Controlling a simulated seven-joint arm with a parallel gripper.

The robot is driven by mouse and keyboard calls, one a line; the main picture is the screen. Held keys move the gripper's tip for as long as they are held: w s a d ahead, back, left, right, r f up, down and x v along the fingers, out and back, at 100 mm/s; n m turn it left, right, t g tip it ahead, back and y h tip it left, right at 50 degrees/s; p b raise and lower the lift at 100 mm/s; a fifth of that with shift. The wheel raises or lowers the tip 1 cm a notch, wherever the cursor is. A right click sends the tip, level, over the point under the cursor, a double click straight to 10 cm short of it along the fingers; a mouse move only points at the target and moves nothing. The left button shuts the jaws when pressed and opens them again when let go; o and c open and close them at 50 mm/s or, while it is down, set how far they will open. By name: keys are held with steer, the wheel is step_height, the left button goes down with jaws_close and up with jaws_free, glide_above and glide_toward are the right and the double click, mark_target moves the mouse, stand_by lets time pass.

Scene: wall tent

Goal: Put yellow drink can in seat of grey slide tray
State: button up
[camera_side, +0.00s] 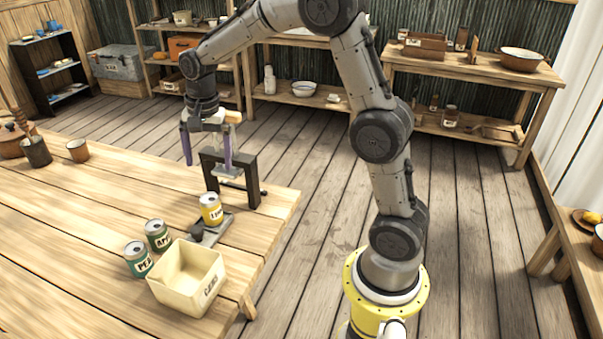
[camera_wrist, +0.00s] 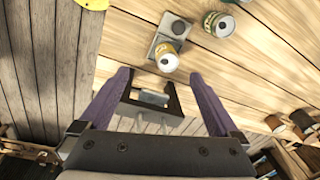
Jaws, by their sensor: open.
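The yellow drink can (camera_side: 211,209) stands upright at the end of the grey slide tray (camera_side: 220,228) nearest the black frame. It also shows in the wrist view (camera_wrist: 167,61), overlapping the tray (camera_wrist: 160,46). The can hides the tray surface under it, so I cannot tell how it sits in the seat. A dark round knob (camera_side: 196,232) is on the tray's other end. My gripper (camera_side: 208,166) is open and empty, above the table near the black frame, higher than the can and apart from it. In the wrist view its purple fingers (camera_wrist: 160,75) are spread wide.
A black arch-like frame (camera_side: 252,181) stands by the table edge, below my gripper. Two green-labelled cans (camera_side: 157,236) (camera_side: 139,260) and a cream bin (camera_side: 189,283) stand at the front. Pots and mugs (camera_side: 77,151) are at the far left. The table's middle is clear.

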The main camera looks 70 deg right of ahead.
steer(key=s+a+r+n+t, duration=0.1)
steer(key=s+a+r+n, duration=0.1)
steer(key=s+r+n, duration=0.3)
steer(key=s+a+r+n+t, duration=0.1)
steer(key=s+a+r+n, duration=0.15)
steer(key=s, duration=0.45)
steer(key=s+a+n+t, duration=0.2)
steer(key=s+n, duration=0.5)
steer(key=s, duration=0.7)
steer(key=shift+s+a+f, duration=0.3)
steer(key=shift+f, duration=0.1)
